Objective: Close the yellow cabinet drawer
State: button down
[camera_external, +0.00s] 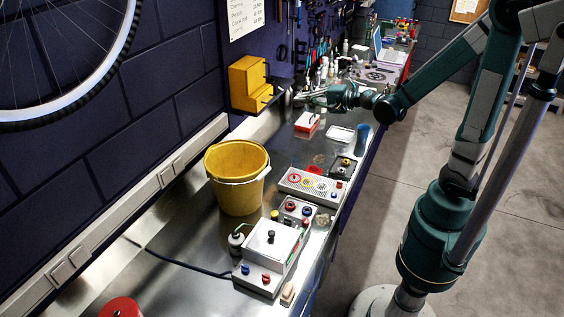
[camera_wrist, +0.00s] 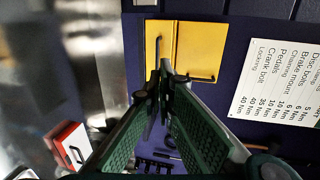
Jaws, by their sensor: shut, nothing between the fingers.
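The yellow cabinet (camera_external: 245,82) is mounted on the dark wall above the back of the bench. In the external view its lower part, the drawer (camera_external: 262,100), juts out past the upper part, with dark handles on the front. The wrist view shows two yellow panels of the cabinet (camera_wrist: 205,45), each with a dark handle. My gripper (camera_external: 299,98) is just right of the cabinet in the external view, fingers pointing towards it. In the wrist view my gripper's (camera_wrist: 166,72) fingertips are together, empty, and overlap the cabinet's lower edge. I cannot tell whether they touch it.
A red and white box (camera_external: 307,122) stands on the bench below my gripper. A yellow bucket (camera_external: 237,180), a white control panel (camera_external: 312,186) and a white tray (camera_external: 341,134) are nearer the camera. Tools hang on the wall beyond the cabinet.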

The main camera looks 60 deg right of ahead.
jog(key=shift+v, duration=0.95)
jog(key=shift+a, duration=0.1)
jog(key=s+a+f+n+g+y+b, duration=0.2)
jog(key=s+a+f+n+g+b, duration=0.3)
jog(key=s+a+n, duration=0.7)
jog(key=s+a+f+n+g+h+b, duration=0.1)
jog(key=s+f+n, duration=0.2)
jog(key=s, duration=0.4)
jog(key=s+a+f+n+g+h+b, duration=0.1)
jog(key=s+a+f+n+g+b, duration=0.1)
jog(key=s, duration=0.5)
jog(key=shift+a+f+n+g, duration=0.2)
jog(key=shift+f+n+g, duration=0.15)
jog(key=shift+f, duration=0.25)
